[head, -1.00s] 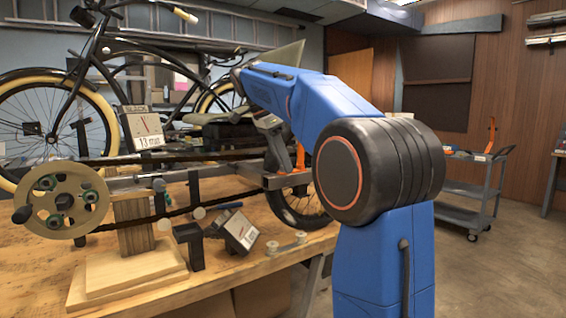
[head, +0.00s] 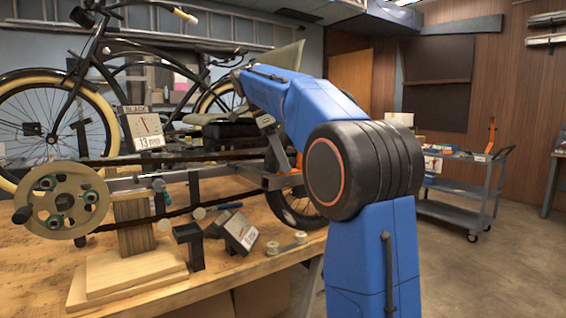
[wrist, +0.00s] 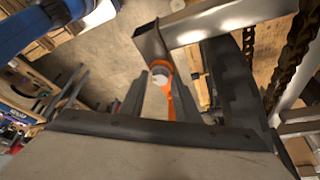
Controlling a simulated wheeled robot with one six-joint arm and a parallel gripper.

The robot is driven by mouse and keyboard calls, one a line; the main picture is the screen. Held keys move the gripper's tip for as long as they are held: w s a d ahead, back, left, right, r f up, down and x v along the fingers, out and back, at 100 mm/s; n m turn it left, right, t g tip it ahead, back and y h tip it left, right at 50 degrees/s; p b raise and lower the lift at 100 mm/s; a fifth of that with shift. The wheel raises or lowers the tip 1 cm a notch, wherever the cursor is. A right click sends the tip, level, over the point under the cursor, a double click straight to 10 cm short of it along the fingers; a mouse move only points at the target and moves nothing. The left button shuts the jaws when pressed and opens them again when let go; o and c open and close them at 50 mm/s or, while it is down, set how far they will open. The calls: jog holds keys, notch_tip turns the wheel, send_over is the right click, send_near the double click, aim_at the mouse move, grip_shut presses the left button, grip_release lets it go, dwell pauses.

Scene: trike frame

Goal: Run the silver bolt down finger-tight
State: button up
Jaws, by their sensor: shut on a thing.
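The silver bolt (wrist: 160,73) shows in the wrist view as a small pale round end against an orange part (wrist: 179,98). My gripper (wrist: 159,101) is around it, its dark fingers closed in from both sides. The bolt's lower part is hidden between the fingers, so its thread and seating cannot be seen. A grey metal frame tube (wrist: 225,22) ends in an open square end just beyond the bolt. In the head view the trike frame (head: 230,172) lies along the bench, and my blue arm covers most of the gripper and bolt area.
A chain (wrist: 294,45) runs close on the right in the wrist view. In the head view, a chainring (head: 62,201), wooden blocks (head: 135,270) and a tilted dark box (head: 240,233) occupy the bench (head: 40,270). A grey cart (head: 460,190) stands right, with open floor before it.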

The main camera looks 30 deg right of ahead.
jog(key=shift+f, duration=0.1)
jog(key=shift+m+g, duration=0.5)
jog(key=shift+m, duration=0.5)
jog(key=shift+s, duration=0.1)
jog(key=shift+c, duration=0.4)
jog(key=o, duration=0.5)
jog(key=shift+d+f+n+t, duration=0.1)
jog(key=shift+n+t, duration=0.2)
jog(key=shift+n, duration=0.6)
